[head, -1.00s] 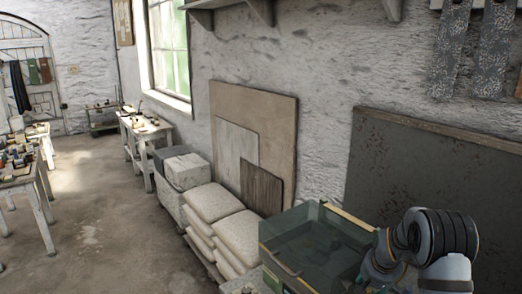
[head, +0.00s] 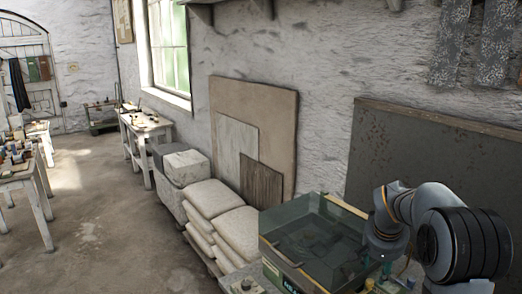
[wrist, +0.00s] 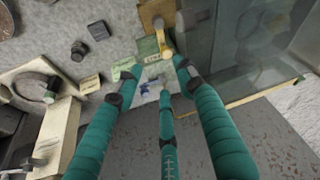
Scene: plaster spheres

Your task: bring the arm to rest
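My gripper (wrist: 152,78) has teal, ribbed fingers, which reach up the wrist view. Their tips are spread apart with nothing held between them. Beyond the tips are small coloured cards or labels on a grey, speckled surface. In the head view my arm is at the lower right, bent, with its wrist end pointing down beside the right side of a glass-walled tank (head: 268,250). The fingers are not clearly seen there.
In the wrist view the tank's glass wall (wrist: 240,40) is close on the right. A horseshoe-shaped item (wrist: 35,85) and small dark blocks lie left. In the head view stacked pale sacks (head: 212,200) stand left of the tank, and boards (head: 280,110) lean on the wall.

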